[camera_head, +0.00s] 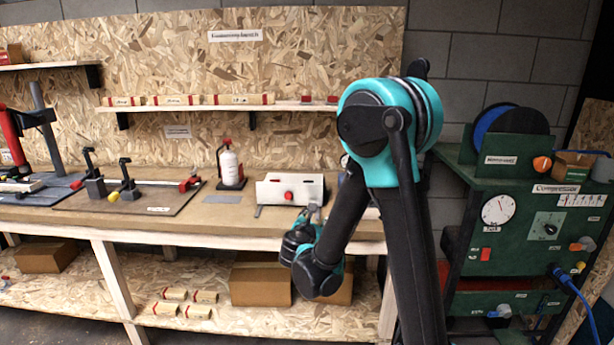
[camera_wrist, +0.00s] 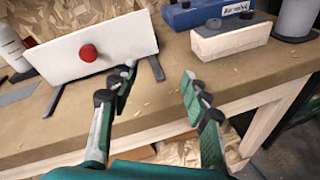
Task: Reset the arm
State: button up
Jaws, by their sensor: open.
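My arm rises at the right of the middle in the head view, bends at a teal joint, and its far end hangs at the bench's front edge. My gripper (camera_wrist: 159,78) is open in the wrist view, with its two green fingers well apart and nothing between them. Its left fingertip shows close to the foot of a white panel with a red knob (camera_wrist: 118,55); whether they touch I cannot tell. The panel also shows in the head view (camera_head: 268,190). My gripper is partly hidden by my own wrist in the head view.
The wooden bench (camera_head: 225,216) bears a white bottle (camera_head: 230,166) and clamps on a dark mat (camera_head: 165,201). A green compressor cabinet (camera_head: 520,215) stands at right.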

jog(key=s+d+f+m+g+h, duration=0.1)
jog(key=s+d+f+m+g, duration=0.25)
jog(key=s+d+m, duration=0.4)
jog(key=s+d+f+m+g, duration=0.2)
jog(key=s+d+m+g, duration=0.2)
jog(key=d+m, duration=0.55)
jog(key=s+d+f+m+g+y, duration=0.1)
jog(key=s+f+m+g+y, duration=0.1)
jog(key=s+m, duration=0.3)
jog(key=s+f+m+g+y, duration=0.1)
jog(key=s+m, duration=0.5)
jog(key=s, duration=0.6)
notch_tip(320, 180, down, 2)
jog(key=shift+s+d+f+m+g+y, duration=0.25)
jog(key=shift+s+d+m+g+y, duration=0.1)
jog(key=shift+y, duration=0.25)
jog(key=shift+w, duration=0.1)
